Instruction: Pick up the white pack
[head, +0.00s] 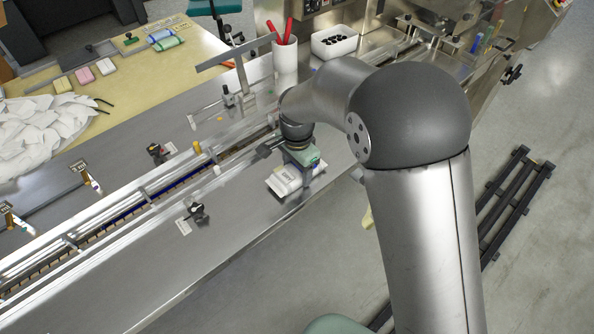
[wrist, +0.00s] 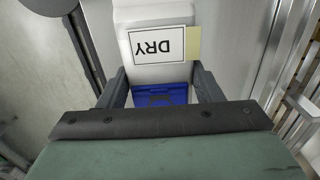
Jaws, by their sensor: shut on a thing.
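The white pack (head: 284,181) is at the front edge of the steel worktop in the head view, just below my gripper (head: 300,158). In the wrist view the pack (wrist: 150,17) is white with a "DRY" label that reads upside down and a blue panel nearer my gripper. The dark fingers of my gripper (wrist: 159,88) stand on either side of it and are shut on it. My wrist and gripper body hide part of the pack in the head view. I cannot tell whether it touches the worktop.
A railed conveyor channel (head: 140,205) runs behind the pack. A white cup with red pens (head: 285,60) and a white bin of dark items (head: 334,42) stand behind my arm. A small black clamp (head: 197,212) is at left. The worktop between is mostly bare.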

